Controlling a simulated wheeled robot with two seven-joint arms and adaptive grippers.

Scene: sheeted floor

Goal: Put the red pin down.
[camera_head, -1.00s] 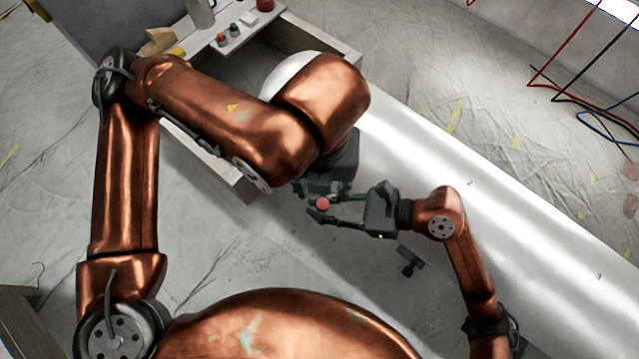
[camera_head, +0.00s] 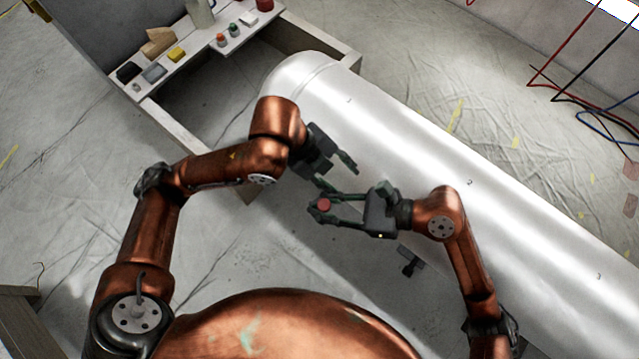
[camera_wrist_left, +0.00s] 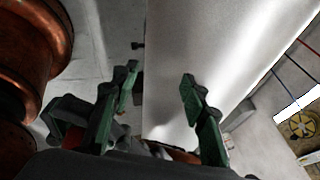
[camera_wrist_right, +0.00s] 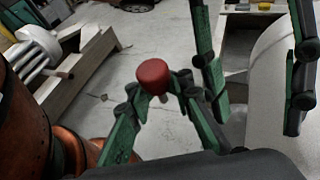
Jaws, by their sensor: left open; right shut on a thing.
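The red pin (camera_head: 324,204) is held in my right gripper (camera_head: 320,208), whose fingers are shut on it. In the right wrist view the round red head of the pin (camera_wrist_right: 153,76) sticks up between the fingertips; its lower part is mostly hidden by them. My left gripper (camera_head: 340,177) is open and empty, just above the right gripper in the head view and apart from the pin. Its two spread fingers show in the left wrist view (camera_wrist_left: 160,80), and they also hang at the upper right of the right wrist view.
A long silver cylinder (camera_head: 450,180) runs diagonally beside both grippers. A wooden frame (camera_head: 322,42) stands at its upper end, with a shelf (camera_head: 195,48) of small items, including a yellow block (camera_head: 176,54). A dark bracket (camera_head: 409,262) lies below the right gripper. Sheeted floor (camera_head: 215,270) is free at left.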

